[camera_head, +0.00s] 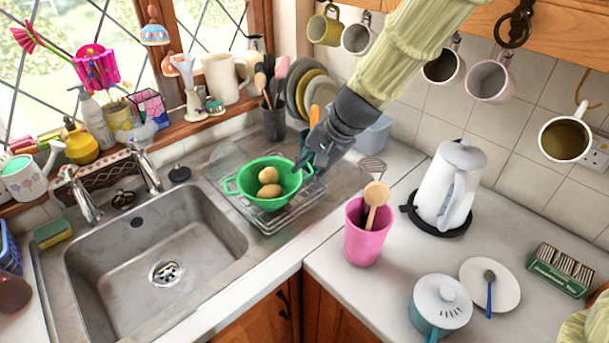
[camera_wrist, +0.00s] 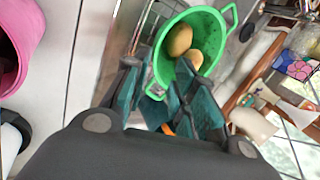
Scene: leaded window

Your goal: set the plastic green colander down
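The green plastic colander (camera_head: 250,191) has two loop handles and holds brown, egg-shaped items (camera_head: 268,183). It is level at the wire rack (camera_head: 290,214) on the sink's drainer; I cannot tell whether its base touches the rack. My gripper (camera_head: 307,168) is at its right-hand side, with the fingers drawn in around the near handle and rim. In the wrist view, the colander (camera_wrist: 208,72) lies just beyond the teal finger pads (camera_wrist: 158,82), and its far handle shows free.
The empty sink (camera_head: 160,250) lies left of the drainer. A pink utensil pot (camera_head: 368,238) and a white kettle (camera_head: 450,185) stand on the counter to the right. A dark utensil holder (camera_head: 273,123) and a plate stack (camera_head: 305,92) stand behind. Mugs hang above.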

